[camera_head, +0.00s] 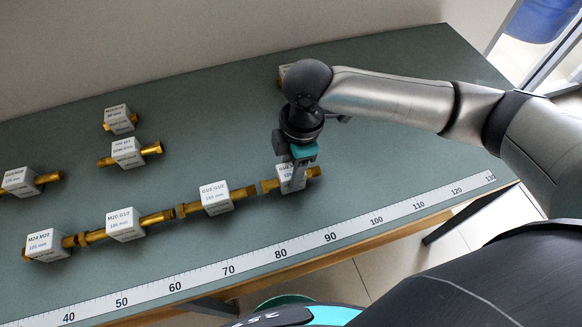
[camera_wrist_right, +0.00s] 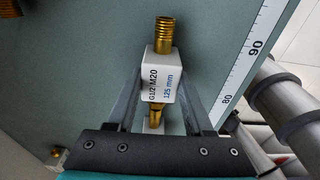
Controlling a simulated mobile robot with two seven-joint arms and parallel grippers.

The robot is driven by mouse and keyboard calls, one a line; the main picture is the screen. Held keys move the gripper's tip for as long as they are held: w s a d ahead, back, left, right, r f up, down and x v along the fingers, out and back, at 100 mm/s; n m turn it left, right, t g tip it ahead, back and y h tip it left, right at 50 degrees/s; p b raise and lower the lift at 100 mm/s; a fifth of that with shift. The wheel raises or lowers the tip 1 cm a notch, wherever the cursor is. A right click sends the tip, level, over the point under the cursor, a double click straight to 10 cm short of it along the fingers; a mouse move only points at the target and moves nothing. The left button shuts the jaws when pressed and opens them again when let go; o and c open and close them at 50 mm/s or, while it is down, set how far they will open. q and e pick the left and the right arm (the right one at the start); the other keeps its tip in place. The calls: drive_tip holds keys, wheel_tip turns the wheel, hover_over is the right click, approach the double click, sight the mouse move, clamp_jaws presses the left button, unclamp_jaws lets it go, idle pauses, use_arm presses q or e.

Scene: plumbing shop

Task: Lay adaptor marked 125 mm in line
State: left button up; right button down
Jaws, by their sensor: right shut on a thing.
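The adaptor marked 125 mm (camera_wrist_right: 161,78), a white block with brass threaded ends, reads "G1/2 M20" in the right wrist view. My right gripper (camera_wrist_right: 158,100) is shut on its white block. In the head view the gripper (camera_head: 293,172) holds this adaptor (camera_head: 314,172) at the right end of a row above the ruler. Its left brass end is close to the adaptor marked G1/2 (camera_head: 216,197); I cannot tell whether they touch. Farther left in the row are the M20 G1/2 adaptor (camera_head: 126,224) and the M24 M20 adaptor (camera_head: 47,245). My left gripper is not in view.
A white ruler (camera_head: 308,247) runs along the table's front edge. Loose adaptors lie behind the row: one at the left (camera_head: 20,181), two at mid-left (camera_head: 127,152) (camera_head: 117,118), and one partly hidden behind my right arm (camera_head: 284,72). The green table (camera_head: 400,180) is clear to the right.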

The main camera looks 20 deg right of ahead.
drive_tip(key=shift+c, duration=1.4)
unclamp_jaws()
drive_tip(key=shift+f, duration=0.1)
wheel_tip(320, 180, up, 12)
drive_tip(key=d+p, duration=0.1)
drive_tip(key=p, duration=0.1)
drive_tip(key=shift+d+p, duration=0.2)
drive_tip(key=shift+p, duration=0.2)
